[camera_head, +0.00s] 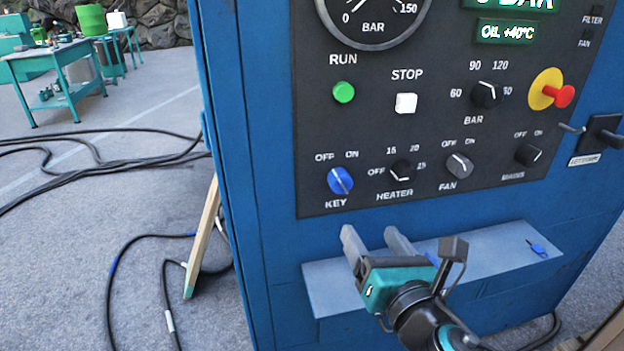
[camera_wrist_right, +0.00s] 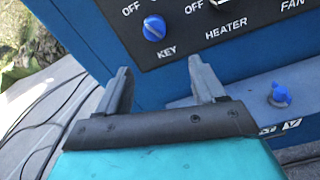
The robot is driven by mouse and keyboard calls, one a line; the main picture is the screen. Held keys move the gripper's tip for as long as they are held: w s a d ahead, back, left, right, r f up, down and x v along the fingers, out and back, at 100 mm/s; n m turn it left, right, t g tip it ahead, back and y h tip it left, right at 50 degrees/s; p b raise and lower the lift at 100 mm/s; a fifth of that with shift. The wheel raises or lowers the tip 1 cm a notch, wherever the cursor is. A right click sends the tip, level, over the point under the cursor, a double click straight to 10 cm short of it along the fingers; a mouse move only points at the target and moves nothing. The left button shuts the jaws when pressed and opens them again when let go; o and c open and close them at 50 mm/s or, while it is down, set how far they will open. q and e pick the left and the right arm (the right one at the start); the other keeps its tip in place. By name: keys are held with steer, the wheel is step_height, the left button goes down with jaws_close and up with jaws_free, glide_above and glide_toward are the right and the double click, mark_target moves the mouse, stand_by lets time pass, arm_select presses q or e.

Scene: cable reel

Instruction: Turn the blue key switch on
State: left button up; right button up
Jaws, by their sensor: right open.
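The blue key switch (camera_head: 340,180) is a round knob at the lower left of the dark control panel, under the words OFF and ON. Its pale line appears to slant up toward OFF. It also shows in the right wrist view (camera_wrist_right: 154,28), beyond the fingertips. My right gripper (camera_head: 370,234) is open and empty, below and slightly right of the switch, apart from it. In the wrist view its two fingers (camera_wrist_right: 160,68) are spread wide with nothing between them. My left gripper is not in view.
A grey shelf (camera_head: 325,285) juts out below the panel, close to my right gripper. A small blue item (camera_head: 538,248) lies on its right part; another blue item (camera_wrist_right: 280,95) shows in the wrist view. The heater knob (camera_head: 402,170) is right of the switch. Cables lie on the left floor.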

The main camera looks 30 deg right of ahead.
mark_target(345, 188)
steer(key=shift+n+t, duration=0.3)
steer(key=shift+n, duration=0.2)
steer(key=x, duration=0.9)
steer(key=r+x, duration=0.1)
steer(key=x, duration=0.3)
steer(key=shift+w+a+r, duration=0.1)
steer(key=shift+w+a, duration=0.05)
steer(key=shift+w, duration=0.1)
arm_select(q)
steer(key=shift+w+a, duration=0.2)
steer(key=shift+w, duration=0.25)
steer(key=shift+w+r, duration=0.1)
arm_select(e)
steer(key=shift+c, duration=0.4)
steer(key=shift+c, duration=0.6)
steer(key=c, duration=0.9)
steer(key=shift+o, duration=0.2)
